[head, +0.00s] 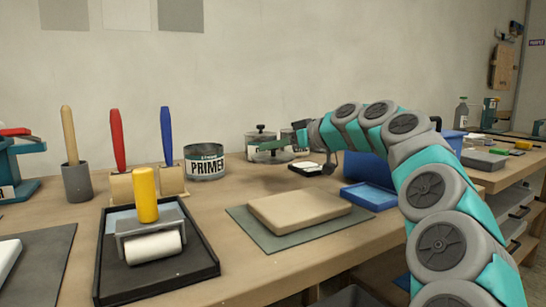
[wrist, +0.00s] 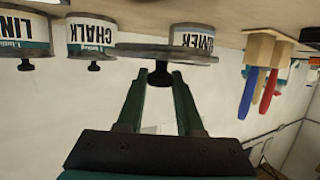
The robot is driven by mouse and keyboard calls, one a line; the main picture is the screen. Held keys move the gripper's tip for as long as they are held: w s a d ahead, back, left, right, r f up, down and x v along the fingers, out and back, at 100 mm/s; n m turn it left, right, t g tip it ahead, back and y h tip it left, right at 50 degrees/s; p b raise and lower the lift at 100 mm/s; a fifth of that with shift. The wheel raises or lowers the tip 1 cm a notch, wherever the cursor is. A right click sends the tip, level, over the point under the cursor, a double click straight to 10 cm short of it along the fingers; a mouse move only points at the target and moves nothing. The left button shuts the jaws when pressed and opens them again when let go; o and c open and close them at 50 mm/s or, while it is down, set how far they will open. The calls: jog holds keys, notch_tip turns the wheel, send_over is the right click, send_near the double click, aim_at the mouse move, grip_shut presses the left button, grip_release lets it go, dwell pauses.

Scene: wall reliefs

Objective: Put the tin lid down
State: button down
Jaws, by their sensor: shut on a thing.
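My gripper (wrist: 160,82) is shut on the dark knob of a round grey tin lid (wrist: 135,51) in the wrist view, which looks upside down. The lid is held out in front of the primer tin (wrist: 197,36). In the head view the primer tin (head: 205,167) stands on the bench with no lid visible on it. My gripper (head: 268,147) is to the right of that tin, in front of other tins, and the lid is small and partly hidden there.
Lidded chalk (wrist: 92,38) and another labelled tin (wrist: 25,30) stand beside the primer tin. A tan slab (head: 298,208) lies on a grey mat in front. A black tray (head: 200,275) with a roller, and red and blue handled tools (head: 117,140), are at left.

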aim_at(282, 157)
jog(key=shift+w+a, duration=0.1)
jog(key=shift+w, duration=0.15)
jog(key=shift+f, duration=1.85)
jog(key=shift+f+b, duration=0.35)
jog(key=shift+b, duration=0.1)
jog(key=shift+f+b, duration=0.25)
jog(key=shift+b, duration=0.05)
jog(key=c, duration=0.5)
grip_release()
jog(key=shift+f, duration=0.15)
jog(key=shift+c, duration=0.2)
